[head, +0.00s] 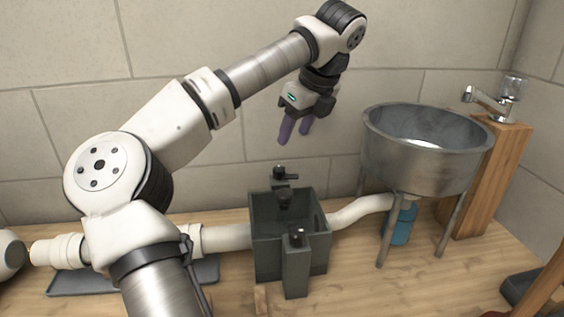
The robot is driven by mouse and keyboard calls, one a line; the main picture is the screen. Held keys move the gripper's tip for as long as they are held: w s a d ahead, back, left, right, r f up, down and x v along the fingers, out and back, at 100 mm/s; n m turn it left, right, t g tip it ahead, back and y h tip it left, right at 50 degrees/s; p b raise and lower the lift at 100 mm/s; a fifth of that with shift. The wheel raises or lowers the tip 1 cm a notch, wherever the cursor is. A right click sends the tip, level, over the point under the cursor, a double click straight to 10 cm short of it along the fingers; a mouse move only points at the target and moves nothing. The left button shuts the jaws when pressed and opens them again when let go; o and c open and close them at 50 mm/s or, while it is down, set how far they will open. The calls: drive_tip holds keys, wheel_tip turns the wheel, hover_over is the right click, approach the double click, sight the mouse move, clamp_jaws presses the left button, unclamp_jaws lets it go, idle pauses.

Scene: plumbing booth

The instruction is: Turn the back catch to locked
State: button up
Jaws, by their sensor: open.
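A dark grey open-topped box (262,250) stands on the wooden surface, joined to white pipe on both sides. The back catch (282,174) is a small black piece on a post at the box's far side. A similar front catch (297,236) tops a post at the near side. The catches are too small for me to tell locked from unlocked. My gripper (296,132), with purple fingers pointing down, is open and empty in the air above and behind the back catch, apart from it.
A metal basin (428,150) on legs stands right of the box, with a blue bottle (400,222) under it. A tap (494,98) sits on a wooden post (497,180). A grey tray (75,281) lies at left. The tiled wall is close behind.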

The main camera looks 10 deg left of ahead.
sight(280, 168)
drive_tip(key=x, duration=1.1)
drive_tip(key=shift+f, duration=0.1)
drive_tip(key=c, duration=1)
